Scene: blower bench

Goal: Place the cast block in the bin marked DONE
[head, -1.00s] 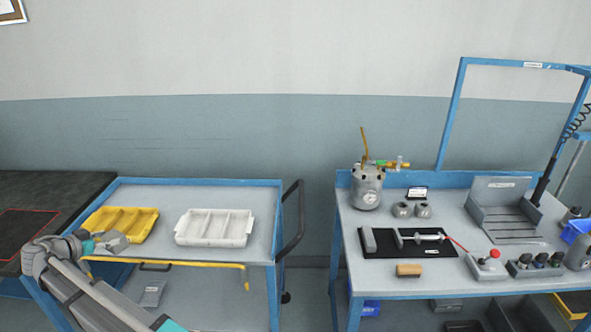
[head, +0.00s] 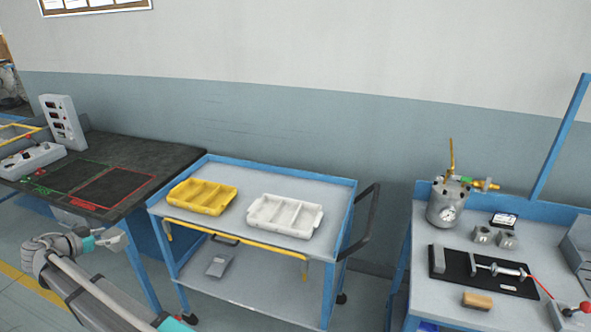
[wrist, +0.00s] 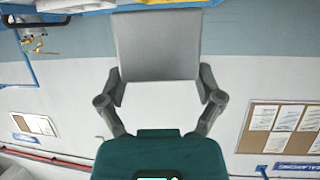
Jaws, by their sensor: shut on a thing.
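A plain grey block (wrist: 158,45), which looks like the cast block, sits between the two fingers of my gripper (wrist: 160,82) in the wrist view. My gripper is shut on it. In the head view my gripper (head: 113,238) is at the lower left, in front of the black-topped bench and left of the cart; the block is hard to make out there. No bin with a readable DONE mark shows. A yellow divided tray (head: 203,197) and a white divided tray (head: 285,215) stand on the cart; both look empty.
The blue cart (head: 335,200) has a dark handle at its right. The black-topped bench (head: 150,155) at left carries green and red outlined areas and a control box (head: 63,122). The right bench (head: 425,290) holds a metal canister (head: 447,205) and several parts.

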